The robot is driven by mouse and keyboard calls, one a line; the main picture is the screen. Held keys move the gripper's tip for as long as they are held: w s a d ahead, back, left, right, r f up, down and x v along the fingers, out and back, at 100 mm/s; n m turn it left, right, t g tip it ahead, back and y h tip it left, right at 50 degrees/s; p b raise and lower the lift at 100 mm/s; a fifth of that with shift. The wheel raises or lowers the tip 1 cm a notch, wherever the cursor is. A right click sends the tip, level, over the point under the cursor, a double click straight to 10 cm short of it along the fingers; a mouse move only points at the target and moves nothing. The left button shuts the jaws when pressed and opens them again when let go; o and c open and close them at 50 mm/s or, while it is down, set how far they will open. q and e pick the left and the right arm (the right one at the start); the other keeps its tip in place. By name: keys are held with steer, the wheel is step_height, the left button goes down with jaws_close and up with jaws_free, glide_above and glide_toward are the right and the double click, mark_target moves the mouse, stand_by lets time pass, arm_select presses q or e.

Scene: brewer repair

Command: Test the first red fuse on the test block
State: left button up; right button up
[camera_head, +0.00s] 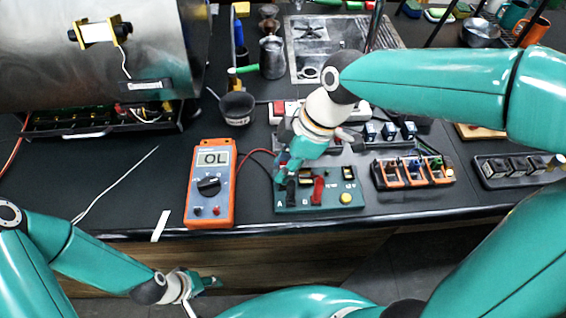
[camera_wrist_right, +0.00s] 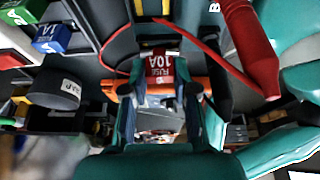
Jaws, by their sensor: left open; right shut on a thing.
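The green test block (camera_head: 330,206) lies on the bench, with posts marked A and B and a yellow button. The orange multimeter (camera_head: 211,180) stands left of it and reads OL. My right gripper (camera_head: 288,178) is over the block's left side, by post A. In the right wrist view it (camera_wrist_right: 160,97) is shut on a red fuse (camera_wrist_right: 162,66) marked 10A. Whether the fuse touches the block's contacts I cannot tell; the gripper hides it in the head view. My left gripper (camera_head: 208,283) is open and empty, low in front of the bench edge.
A black cup (camera_head: 237,108) stands behind the multimeter. An orange-sided rack (camera_head: 412,172) is right of the block, and blue fuses (camera_head: 389,131) stand behind it. A dark tray (camera_head: 517,169) lies at far right.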

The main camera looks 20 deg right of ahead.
steer(key=shift+f+b, duration=0.6)
steer(key=shift+b, duration=0.25)
stand_by(1.3)
stand_by(2.3)
steer(key=shift+r+p, duration=1.9)
steer(key=shift+r, duration=0.65)
